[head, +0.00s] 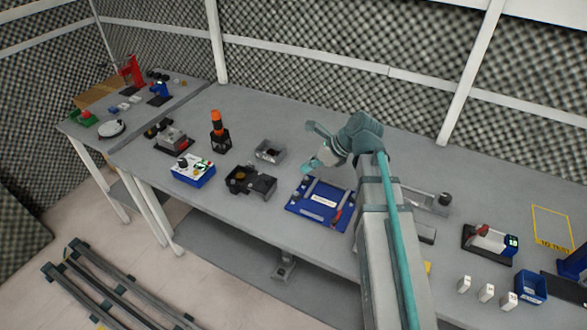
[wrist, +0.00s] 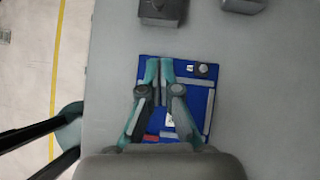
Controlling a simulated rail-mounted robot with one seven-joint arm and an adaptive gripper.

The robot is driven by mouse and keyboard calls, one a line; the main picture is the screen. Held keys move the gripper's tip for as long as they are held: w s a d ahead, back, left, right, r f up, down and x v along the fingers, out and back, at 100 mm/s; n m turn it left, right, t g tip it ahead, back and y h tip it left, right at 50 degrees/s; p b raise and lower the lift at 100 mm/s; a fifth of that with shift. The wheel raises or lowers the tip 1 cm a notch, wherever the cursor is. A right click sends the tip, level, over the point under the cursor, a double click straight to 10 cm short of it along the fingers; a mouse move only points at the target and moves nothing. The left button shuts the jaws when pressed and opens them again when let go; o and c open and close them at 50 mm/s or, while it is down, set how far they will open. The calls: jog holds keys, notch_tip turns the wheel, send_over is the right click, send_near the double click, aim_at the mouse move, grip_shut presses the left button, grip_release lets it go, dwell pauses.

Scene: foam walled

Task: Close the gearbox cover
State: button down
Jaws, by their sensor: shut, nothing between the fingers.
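A dark, blocky open housing (head: 250,181), which may be the gearbox, sits on the bench left of the blue board in the head view. Its cover is too small to make out clearly. A dark block at the top edge of the wrist view (wrist: 163,11) appears to be the same housing, cut off by the frame. My gripper (head: 308,167) is above the blue board, to the right of the housing and apart from it. In the wrist view its teal fingers (wrist: 159,66) are together and empty.
Under my gripper lies a blue board (head: 306,211) with grey bars and a red-handled part. A small grey metal box (head: 270,151) stands behind the housing. A blue-and-white control box (head: 193,170) and an orange-topped device (head: 218,130) stand farther left. Bare bench lies between board and housing.

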jog(key=p, duration=0.2)
send_near(268, 184)
jog(key=f, duration=0.3)
jog(key=shift+d, duration=0.35)
jog(key=shift+w+a+f+p, duration=0.1)
jog(key=shift+w+a+p, duration=0.15)
jog(key=shift+a, duration=0.3)
jog(key=shift+w+a+f+p, duration=0.15)
jog(key=shift+a+p, duration=0.1)
jog(key=shift+a, duration=0.3)
jog(key=shift+w+a+f, duration=0.15)
jog(key=shift+a, duration=0.25)
jog(key=shift+w+a+f, duration=0.1)
jog(key=shift+w+a, duration=0.05)
jog(key=shift+a, duration=0.25)
